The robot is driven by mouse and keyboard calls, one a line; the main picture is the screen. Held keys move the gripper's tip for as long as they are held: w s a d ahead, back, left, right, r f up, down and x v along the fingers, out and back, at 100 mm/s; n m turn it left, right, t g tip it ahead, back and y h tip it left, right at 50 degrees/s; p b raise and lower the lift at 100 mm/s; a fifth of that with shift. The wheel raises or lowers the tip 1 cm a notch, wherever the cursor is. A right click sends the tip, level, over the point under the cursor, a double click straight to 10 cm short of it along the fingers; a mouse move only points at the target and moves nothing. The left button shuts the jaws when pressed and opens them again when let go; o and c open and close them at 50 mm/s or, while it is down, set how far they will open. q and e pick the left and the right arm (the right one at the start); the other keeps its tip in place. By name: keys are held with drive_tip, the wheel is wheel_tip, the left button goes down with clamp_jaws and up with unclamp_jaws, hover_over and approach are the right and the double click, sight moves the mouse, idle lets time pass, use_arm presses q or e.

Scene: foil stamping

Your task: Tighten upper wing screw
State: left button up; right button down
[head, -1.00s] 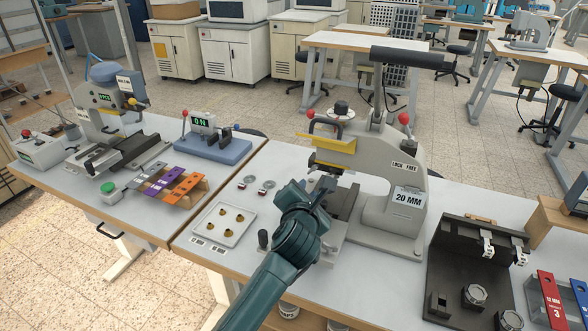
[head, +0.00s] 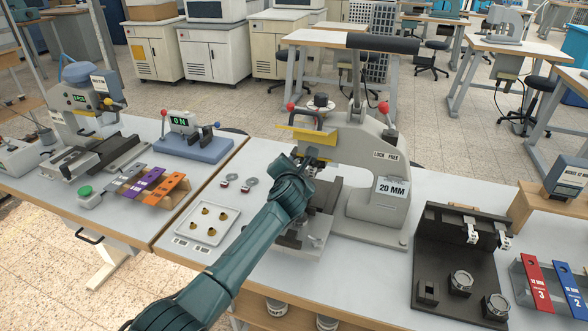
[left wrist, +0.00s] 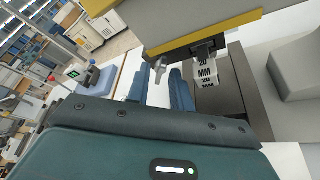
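The grey foil stamping press (head: 370,150) with a yellow plate (head: 308,134) stands on the table in the head view. My left gripper (head: 312,160) is raised to the press head, just under the yellow plate. In the left wrist view its two blue fingers (left wrist: 160,88) are apart. A small metal screw (left wrist: 158,66), which looks like the upper wing screw, shows between and just beyond the fingertips, under the yellow edge. I cannot tell whether a finger touches it. In the head view the gripper and arm hide the screw. My right gripper is in neither view.
A white tray (head: 187,230) with several brass pieces lies left of my arm. A black fixture (head: 425,258) stands to the right, beside red and blue strips. A blue-based device (head: 205,150) is at the back left.

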use_arm(q)
drive_tip(key=shift+w, duration=0.2)
drive_tip(key=shift+c, duration=0.2)
clamp_jaws()
drive_tip(key=shift+f+m+t+y+b, duration=0.15)
drive_tip(key=shift+m+t+y+b, duration=0.3)
drive_tip(key=shift+m, duration=0.85)
drive_tip(key=shift+f+m+t+y+b, duration=0.1)
drive_tip(key=shift+m+t+y+b, duration=0.3)
drive_tip(key=shift+m, duration=0.9)
drive_tip(key=shift+t, duration=0.35)
